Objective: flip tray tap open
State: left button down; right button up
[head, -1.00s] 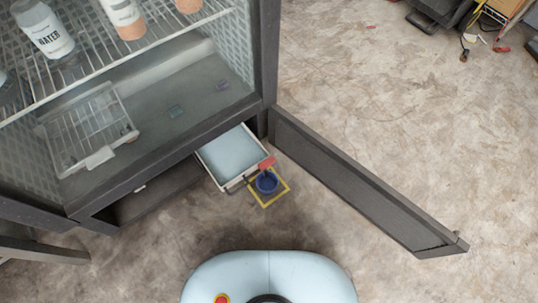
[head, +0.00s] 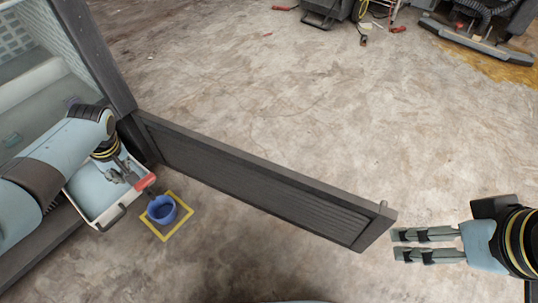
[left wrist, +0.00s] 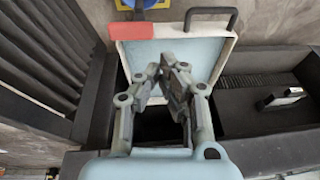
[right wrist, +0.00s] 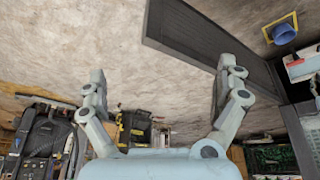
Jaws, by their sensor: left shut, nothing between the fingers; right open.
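The tray (head: 82,199), with a pale rim and light blue floor, sticks out from under the freezer cabinet. It also shows in the left wrist view (left wrist: 190,48). Its red tap (head: 146,182) is at the front corner, above a blue bucket (head: 162,209); the left wrist view shows the tap (left wrist: 134,31) too. My left gripper (head: 126,172) is shut and empty over the tray, just left of the tap. In the left wrist view, the gripper (left wrist: 163,74) appears apart from the tap. My right gripper (head: 398,244) is open and empty, far right.
An open dark door panel (head: 250,182) stretches from the cabinet corner toward my right gripper. The bucket stands inside a yellow square (head: 186,228) on the floor. A black handle (head: 112,217) is on the tray front. The floor beyond the door is largely clear.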

pick_arm(q)
jog(key=w+r+t+b, duration=0.1)
jog(key=w+b, duration=0.1)
jog(key=w, duration=0.6)
jog(key=shift+w+d+r, duration=0.15)
jog(key=shift+d, duration=0.1)
pick_arm(e)
jog(key=s+f, duration=0.2)
jog(key=f, duration=0.1)
jog(key=shift+s+d+f, duration=0.1)
jog(key=shift+s+d, duration=0.1)
